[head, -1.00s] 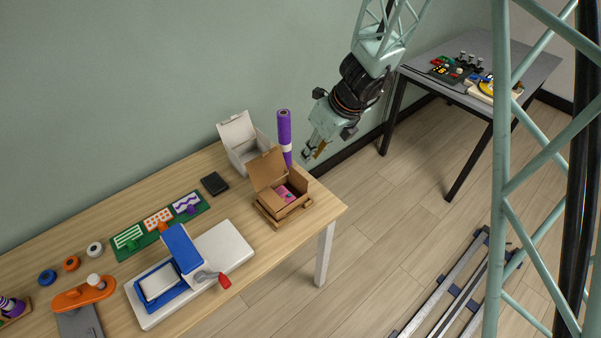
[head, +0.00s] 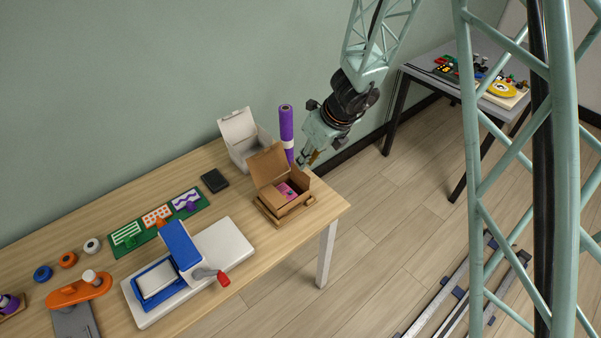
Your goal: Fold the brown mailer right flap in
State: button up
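The brown mailer (head: 279,204) sits near the right end of the wooden table, on a low brown base. Its lid (head: 267,165) stands up at the back, and a pink item (head: 287,191) lies inside. A small right flap (head: 302,178) seems to stand at the right side, close to my gripper. My gripper (head: 305,160) points down just behind and to the right of the mailer, apart from it as far as I can see. Its fingers are small and partly dark here, so I cannot tell how far apart they are.
A purple roll (head: 286,125) stands close behind the mailer, left of my gripper. An open white box (head: 238,139) stands behind left. A black block (head: 214,181), a blue-and-white press (head: 178,245) and stamp cards on a green mat (head: 125,247) lie further left.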

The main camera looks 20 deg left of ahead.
aim_at(300, 174)
jog(key=shift+b+x, duration=1.1)
jog(key=shift+x, duration=2.1)
grip_shut()
